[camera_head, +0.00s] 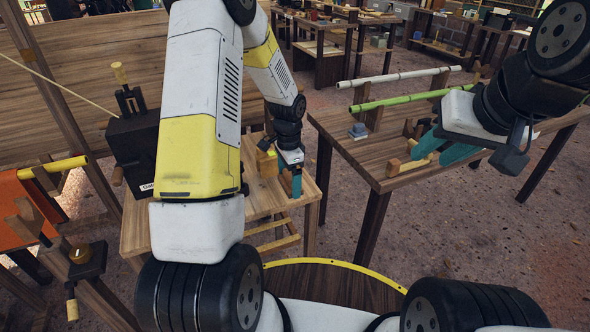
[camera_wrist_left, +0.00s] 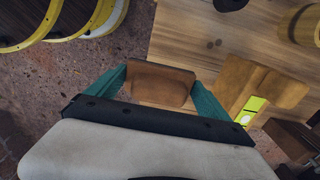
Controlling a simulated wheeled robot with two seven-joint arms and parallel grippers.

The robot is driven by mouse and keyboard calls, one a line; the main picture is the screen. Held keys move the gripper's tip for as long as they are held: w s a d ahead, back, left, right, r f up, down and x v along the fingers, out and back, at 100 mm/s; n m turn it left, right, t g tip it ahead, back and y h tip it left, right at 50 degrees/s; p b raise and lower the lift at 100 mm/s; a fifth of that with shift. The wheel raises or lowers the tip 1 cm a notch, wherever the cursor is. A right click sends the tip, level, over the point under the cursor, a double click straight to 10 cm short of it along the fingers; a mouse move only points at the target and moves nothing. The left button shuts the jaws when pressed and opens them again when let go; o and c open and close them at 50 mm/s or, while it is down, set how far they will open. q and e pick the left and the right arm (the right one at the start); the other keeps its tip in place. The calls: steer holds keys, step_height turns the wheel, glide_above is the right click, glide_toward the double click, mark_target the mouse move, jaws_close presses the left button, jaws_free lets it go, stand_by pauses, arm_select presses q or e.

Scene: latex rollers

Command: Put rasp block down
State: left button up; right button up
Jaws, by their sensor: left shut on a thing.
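The rasp block (camera_wrist_left: 162,85) is a brown block held between the teal fingers of my left gripper (camera_wrist_left: 164,92) in the left wrist view. In the head view my left gripper (camera_head: 296,186) points down at the right edge of the small wooden table (camera_head: 262,200), and the block (camera_head: 286,183) is mostly hidden there. I cannot tell whether the block touches the tabletop. My right gripper (camera_head: 443,149) has its teal fingers apart above the right-hand table (camera_head: 365,150), near a light wooden piece.
A wooden block with a yellow label (camera_wrist_left: 258,92) is close to the right of my left gripper. A black box (camera_head: 134,150) stands at the table's left. A green pole (camera_head: 400,98) and a white pole (camera_head: 398,77) span the right table's rear. Bare tabletop (camera_wrist_left: 205,45) lies beyond the block.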

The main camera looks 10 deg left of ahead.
mark_target(286, 185)
arm_select(q)
steer(key=shift+w+a, duration=0.35)
steer(key=shift+a, duration=0.05)
steer(key=shift+w+a+f, duration=0.1)
steer(key=shift+f, duration=0.8)
steer(key=shift+w+a+f, duration=0.1)
steer(key=shift+f, duration=0.8)
steer(key=shift+f, duration=0.1)
steer(key=o, duration=1)
steer(key=shift+o, duration=0.2)
